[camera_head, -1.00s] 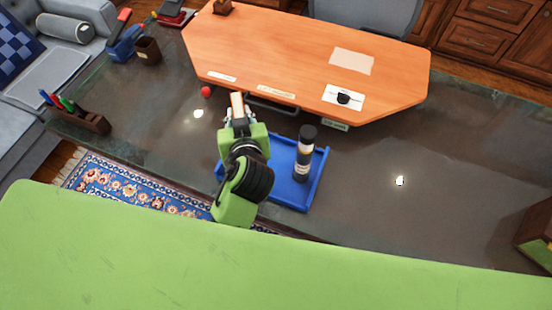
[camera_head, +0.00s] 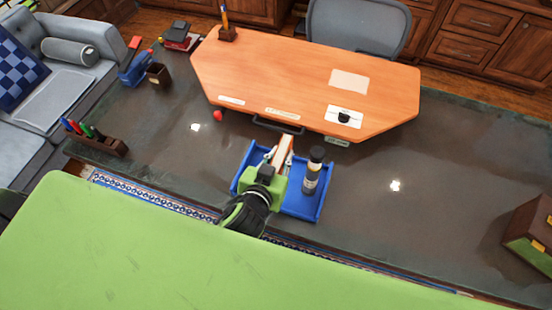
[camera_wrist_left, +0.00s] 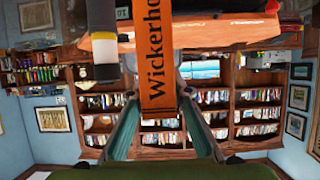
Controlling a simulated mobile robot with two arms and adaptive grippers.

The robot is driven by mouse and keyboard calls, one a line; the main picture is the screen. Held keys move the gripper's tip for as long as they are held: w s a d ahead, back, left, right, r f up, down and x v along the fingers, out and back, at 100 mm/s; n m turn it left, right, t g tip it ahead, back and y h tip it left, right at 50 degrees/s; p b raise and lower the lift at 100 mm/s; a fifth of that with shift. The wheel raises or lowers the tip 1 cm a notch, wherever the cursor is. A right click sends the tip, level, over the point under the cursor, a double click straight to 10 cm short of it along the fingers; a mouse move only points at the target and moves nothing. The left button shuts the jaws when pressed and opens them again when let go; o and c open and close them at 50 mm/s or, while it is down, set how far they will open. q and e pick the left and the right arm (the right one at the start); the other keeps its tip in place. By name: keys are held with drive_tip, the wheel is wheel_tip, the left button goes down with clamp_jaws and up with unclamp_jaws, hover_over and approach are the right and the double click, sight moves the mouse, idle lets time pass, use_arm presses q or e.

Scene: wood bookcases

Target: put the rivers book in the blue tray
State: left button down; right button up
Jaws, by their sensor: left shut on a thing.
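My left gripper (camera_head: 277,160) is shut on an orange book (camera_head: 286,147), which stands upright with its pale top edge toward the head camera. In the left wrist view the orange book (camera_wrist_left: 158,60) shows a spine reading "Wickerho"; I cannot read a rivers title on it. The blue tray (camera_head: 303,210) lies on the dark desk top, and the gripper and book are over its left part. I cannot tell whether the book touches the tray floor. My right gripper is not in view.
A dark bottle with a pale label (camera_head: 313,172) stands in the tray's right part. Behind is an orange desk section (camera_head: 300,80) with papers and a red ball (camera_head: 217,115) beside it. A pen holder (camera_head: 95,138) stands at left.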

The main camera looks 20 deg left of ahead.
use_arm(q)
drive_tip(key=w+a+f+b, duration=0.3)
drive_tip(key=w+f+b, duration=0.2)
drive_tip(key=f+b, duration=0.3)
drive_tip(key=shift+w+a+f, duration=0.15)
drive_tip(key=shift+f, duration=0.55)
drive_tip(key=shift+f+b, duration=0.2)
drive_tip(key=shift+b, duration=0.1)
drive_tip(key=c, duration=1.8)
unclamp_jaws()
drive_tip(key=shift+c, duration=0.2)
